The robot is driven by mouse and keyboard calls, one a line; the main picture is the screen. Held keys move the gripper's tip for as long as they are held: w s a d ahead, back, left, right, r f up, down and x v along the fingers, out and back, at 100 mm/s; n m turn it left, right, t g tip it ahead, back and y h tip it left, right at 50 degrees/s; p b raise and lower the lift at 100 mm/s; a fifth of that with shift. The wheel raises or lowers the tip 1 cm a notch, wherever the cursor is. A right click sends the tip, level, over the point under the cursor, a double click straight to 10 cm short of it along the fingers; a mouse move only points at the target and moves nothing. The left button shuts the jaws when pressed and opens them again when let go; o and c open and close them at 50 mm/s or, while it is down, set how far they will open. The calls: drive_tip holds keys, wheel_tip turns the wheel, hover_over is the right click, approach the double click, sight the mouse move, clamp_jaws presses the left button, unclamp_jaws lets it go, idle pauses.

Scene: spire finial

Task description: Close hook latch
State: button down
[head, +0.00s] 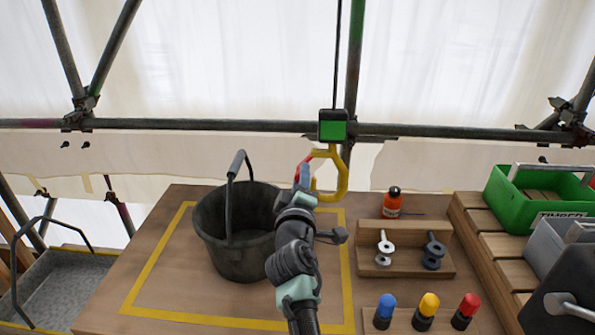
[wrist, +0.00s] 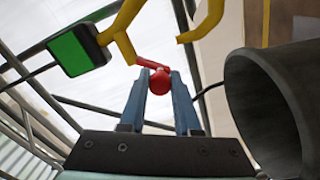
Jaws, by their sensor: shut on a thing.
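The yellow hook (head: 344,178) hangs below a black and green block (head: 333,126) in the head view. The hook (wrist: 128,14) also shows at the top of the wrist view, with a gap between its upper part and its tip. The red latch (wrist: 150,64) runs from the upper part of the hook and ends in a round red knob (wrist: 159,82). It stands out to the side, away from the tip, so the mouth is open. My gripper (wrist: 158,88) is shut on the latch's knob between its blue fingers. In the head view my gripper (head: 304,174) is left of the hook.
A dark bucket (head: 212,232) with its handle up stands just left of my arm, below the hook. A wooden rack (head: 406,262) with shackle parts, an orange bottle (head: 392,205) and coloured markers (head: 428,306) are right. A scaffold rail (head: 220,124) crosses behind.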

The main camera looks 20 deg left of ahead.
drive_tip(key=shift+w+d+f+n+p, duration=0.15)
drive_tip(key=shift+d+n+p, duration=0.3)
drive_tip(key=shift+n, duration=0.9)
drive_tip(key=shift+w+d+f+n+p, duration=0.15)
drive_tip(key=shift+d+n+p, duration=0.35)
drive_tip(key=shift+n, duration=0.8)
drive_tip(key=shift+w+d+f+n+p, duration=0.25)
drive_tip(key=shift+n+p, duration=0.35)
drive_tip(key=shift+n, duration=0.75)
drive_tip(key=shift+s+r, duration=0.1)
drive_tip(key=shift+s, duration=0.1)
drive_tip(key=c, duration=0.6)
unclamp_jaws()
drive_tip(key=shift+d, duration=0.1)
drive_tip(key=shift+p+v, duration=3.4)
drive_tip(key=shift+v, duration=3.1)
